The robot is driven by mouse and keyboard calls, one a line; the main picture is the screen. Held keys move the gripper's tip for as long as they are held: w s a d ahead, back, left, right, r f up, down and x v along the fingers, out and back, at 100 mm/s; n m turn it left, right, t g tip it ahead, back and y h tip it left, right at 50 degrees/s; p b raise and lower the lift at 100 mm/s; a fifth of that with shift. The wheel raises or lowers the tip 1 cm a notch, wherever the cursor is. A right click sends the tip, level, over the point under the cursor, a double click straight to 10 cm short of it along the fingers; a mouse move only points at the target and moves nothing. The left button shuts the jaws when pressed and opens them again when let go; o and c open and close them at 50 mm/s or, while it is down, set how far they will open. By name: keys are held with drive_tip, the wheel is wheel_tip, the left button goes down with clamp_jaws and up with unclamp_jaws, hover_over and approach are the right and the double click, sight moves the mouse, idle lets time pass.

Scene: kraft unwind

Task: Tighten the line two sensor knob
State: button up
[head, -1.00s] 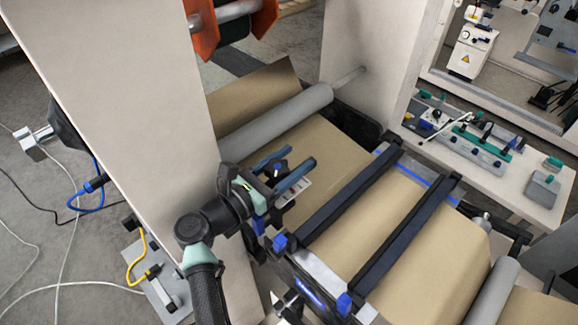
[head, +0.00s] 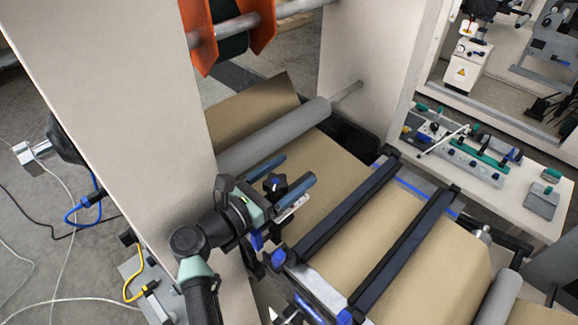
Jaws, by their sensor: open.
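A small dark star-shaped knob with a blue centre (head: 275,183) stands above the brown paper web, near the left side frame. A light plate with a printed label (head: 291,207) shows just below it. My gripper (head: 297,167) reaches in from the lower left with two blue fingers apart. In the head view the knob lies between the fingers, nearer their base than their tips. No contact is visible, and I cannot tell whether fingers and knob are at the same height. The gripper body hides what is under and left of the knob.
A pale upright panel (head: 120,110) stands close left of my arm. Two dark crossbars (head: 345,212) span the web to the right. A grey roller (head: 275,135) lies behind the gripper. A bench (head: 505,195) with tools stands at the right.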

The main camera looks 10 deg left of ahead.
wheel_tip(320, 180, up, 10)
drive_tip(key=b, duration=0.2)
idle(0.4)
drive_tip(key=s+a+f+n+t+y+p, duration=0.1)
drive_tip(key=s+f+n+t+y+p, duration=0.15)
drive_tip(key=s+f+n+y, duration=0.7)
drive_tip(key=w, duration=0.3)
drive_tip(key=w+m+y+p, duration=0.1)
drive_tip(key=w, duration=0.2)
drive_tip(key=w+a+m, duration=0.1)
drive_tip(key=w, duration=0.2)
drive_tip(key=shift+f+t+p, duration=0.1)
drive_tip(key=shift+t+p, duration=0.15)
drive_tip(key=shift+p, duration=0.05)
